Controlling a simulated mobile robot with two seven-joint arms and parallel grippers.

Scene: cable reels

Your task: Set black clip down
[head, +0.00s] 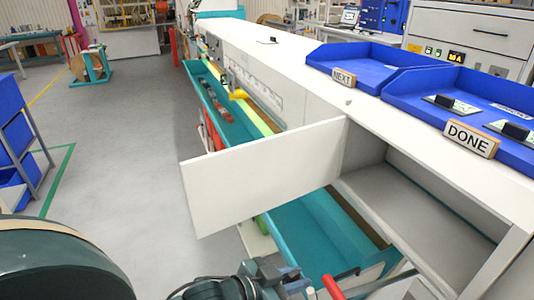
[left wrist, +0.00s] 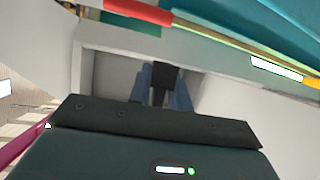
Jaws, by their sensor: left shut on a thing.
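My left gripper (head: 298,284) is at the bottom of the head view, in front of the cabinet and low beside the teal drawer. In the left wrist view its blue fingers (left wrist: 165,92) are shut on a small black piece, which looks like the black clip (left wrist: 165,74). A pale, box-like recess lies beyond it. In the head view I cannot make out the held clip clearly. Other black clips (head: 451,102) lie on cards in the blue DONE tray (head: 405,88). My right gripper is not in view.
An open white door (head: 262,172) juts out over the teal drawer (head: 318,236). The open cabinet compartment (head: 425,205) looks empty. A blue NEXT tray (head: 352,62) stands on the white bench top (head: 300,75). A large dark reel (head: 60,262) is at lower left.

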